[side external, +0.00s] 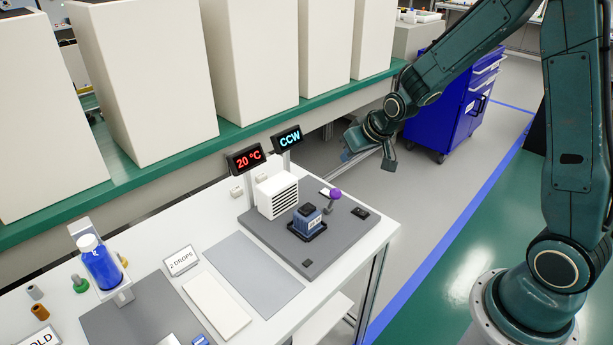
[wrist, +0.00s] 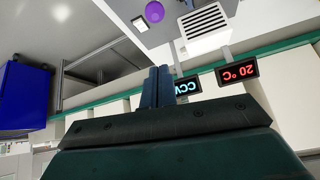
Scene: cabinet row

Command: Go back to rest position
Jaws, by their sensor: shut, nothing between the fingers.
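My gripper (side external: 368,151) hangs in the air beyond the far right corner of the white table, near the green-edged bench. It is apart from everything on the table. In the wrist view the fingers of my gripper (wrist: 158,86) are together with nothing between them. That view is upside down, with the displays and the purple knob beyond the fingers.
The white table (side external: 176,222) carries a purple-knobbed lever (side external: 335,194), a vented white box (side external: 277,195), a blue device (side external: 307,219), a red display (side external: 245,160) and a blue bottle (side external: 100,266). A blue cart (side external: 443,113) stands behind. Floor between is clear.

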